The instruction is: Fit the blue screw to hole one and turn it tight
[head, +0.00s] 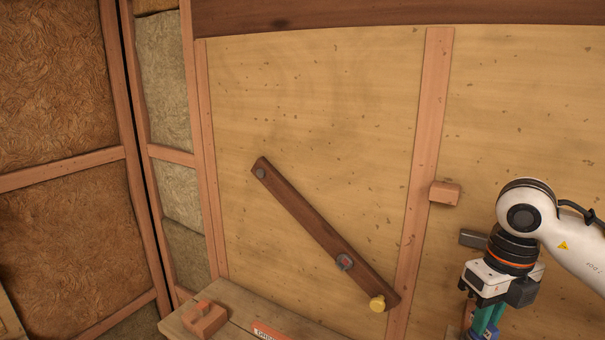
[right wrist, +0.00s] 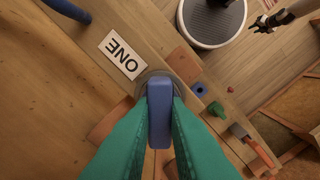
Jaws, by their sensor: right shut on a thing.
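My right gripper (right wrist: 160,105) has green fingers and is shut on the blue screw (right wrist: 159,120), whose long flat blue head shows between the fingertips. In the right wrist view a round grey part (right wrist: 150,77) lies right at the screw's far end, beside a white label reading ONE (right wrist: 122,54). The hole itself and the screw's shaft are hidden, so I cannot tell how deep the screw sits. In the head view my right gripper (head: 485,320) points down at the lower right, its tips near the picture's bottom edge. My left gripper is not in view.
A wooden bench (head: 233,326) with a notched block (head: 205,318) stands at the lower left. In the right wrist view, a green piece (right wrist: 217,109) and a blue piece (right wrist: 200,89) lie right of the screw.

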